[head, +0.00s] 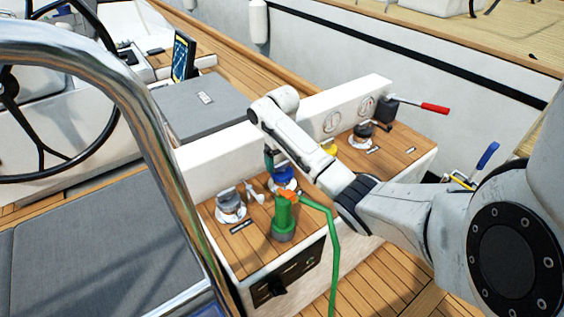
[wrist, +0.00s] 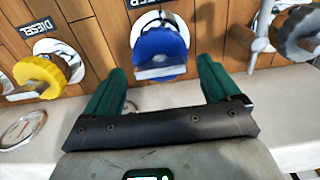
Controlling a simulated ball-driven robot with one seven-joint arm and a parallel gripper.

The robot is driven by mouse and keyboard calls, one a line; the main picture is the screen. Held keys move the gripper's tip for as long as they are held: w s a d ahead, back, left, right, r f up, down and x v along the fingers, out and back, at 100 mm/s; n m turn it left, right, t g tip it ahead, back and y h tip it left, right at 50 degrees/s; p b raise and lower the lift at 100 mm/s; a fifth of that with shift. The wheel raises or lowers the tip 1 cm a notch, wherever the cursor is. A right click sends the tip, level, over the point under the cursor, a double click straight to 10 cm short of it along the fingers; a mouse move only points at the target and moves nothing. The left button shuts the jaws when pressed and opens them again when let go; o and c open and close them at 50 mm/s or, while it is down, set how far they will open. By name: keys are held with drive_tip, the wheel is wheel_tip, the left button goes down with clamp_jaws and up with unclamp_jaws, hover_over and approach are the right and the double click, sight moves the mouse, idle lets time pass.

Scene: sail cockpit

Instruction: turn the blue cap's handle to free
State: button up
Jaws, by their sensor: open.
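The blue cap (wrist: 160,45) is in the upper middle of the wrist view, on a white base in the teak top. A flat grey handle (wrist: 161,73) lies across its near side. In the head view the blue cap (head: 285,176) is partly hidden by my arm. My gripper (wrist: 160,68) is open. Its green fingers stand to the left and right of the cap, with gaps on both sides, and I see no contact. In the head view a green finger of my gripper (head: 269,160) shows just above and left of the cap. Whether the handle is locked or free, I cannot tell.
A yellow cap (wrist: 38,75) lies left of the blue one in the wrist view, a grey cap (wrist: 298,35) right. In the head view, a green nozzle (head: 283,220) with a hose stands close in front. A white coaming (head: 215,158) runs behind.

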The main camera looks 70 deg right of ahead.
drive_tip(key=shift+f, duration=0.5)
drive_tip(key=c, duration=1.1)
